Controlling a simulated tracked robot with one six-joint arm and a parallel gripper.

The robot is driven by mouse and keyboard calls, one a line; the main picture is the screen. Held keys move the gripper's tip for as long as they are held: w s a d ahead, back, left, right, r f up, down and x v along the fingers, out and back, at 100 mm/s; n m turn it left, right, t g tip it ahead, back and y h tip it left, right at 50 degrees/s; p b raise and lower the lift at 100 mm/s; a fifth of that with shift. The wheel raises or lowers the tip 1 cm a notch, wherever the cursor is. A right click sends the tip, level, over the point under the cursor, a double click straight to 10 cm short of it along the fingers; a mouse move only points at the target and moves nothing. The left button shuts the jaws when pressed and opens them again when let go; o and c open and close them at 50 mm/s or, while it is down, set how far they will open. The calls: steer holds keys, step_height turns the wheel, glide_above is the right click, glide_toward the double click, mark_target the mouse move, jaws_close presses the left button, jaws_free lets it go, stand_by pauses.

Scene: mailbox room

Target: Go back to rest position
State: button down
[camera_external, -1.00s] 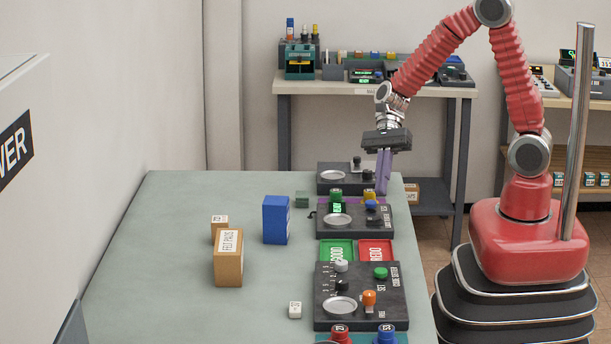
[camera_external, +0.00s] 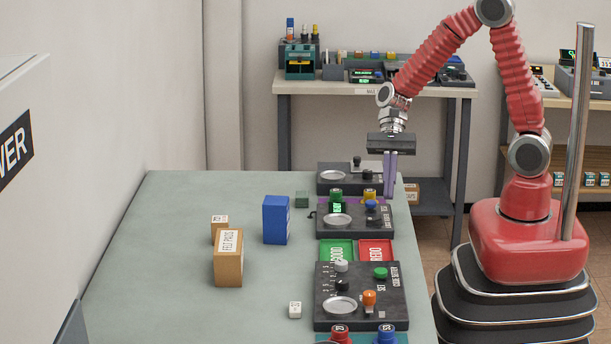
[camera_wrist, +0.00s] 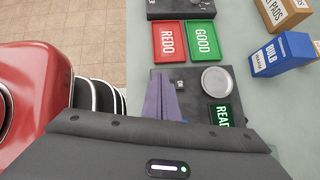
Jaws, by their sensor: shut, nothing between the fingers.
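My gripper (camera_external: 390,172) is shut and empty, its purple fingers together and pointing down. It hangs above the right edge of the green-grey table (camera_external: 180,260), close to the far dark control panels. In the wrist view my closed fingers (camera_wrist: 164,98) show over the dark panel with the round grey dish (camera_wrist: 216,81). My arm is bent, with its elbow high above the base.
The dark panels with buttons (camera_external: 360,290) line the table's right side, with a green GOOD tray (camera_external: 336,250) and a red REDO tray (camera_external: 376,250) between them. A blue box (camera_external: 275,220) and a brown FELT PADS box (camera_external: 228,258) stand farther left. A back bench (camera_external: 375,88) stands behind my arm.

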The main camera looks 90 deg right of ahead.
steer(key=s+d+r+n+h, duration=0.5)
steer(key=s+n, duration=0.3)
steer(key=n, duration=0.5)
steer(key=s+a+r+n+t+h, duration=0.1)
steer(key=r+n+t, duration=0.1)
steer(key=r, duration=0.3)
steer(key=s+a+r+n+t+h, duration=0.2)
steer(key=r+n, duration=0.3)
steer(key=r, duration=0.1)
steer(key=shift+s+r+t, duration=0.25)
steer(key=shift+t, duration=0.05)
steer(key=c, duration=2.4)
jaws_free()
steer(key=shift+c, duration=0.2)
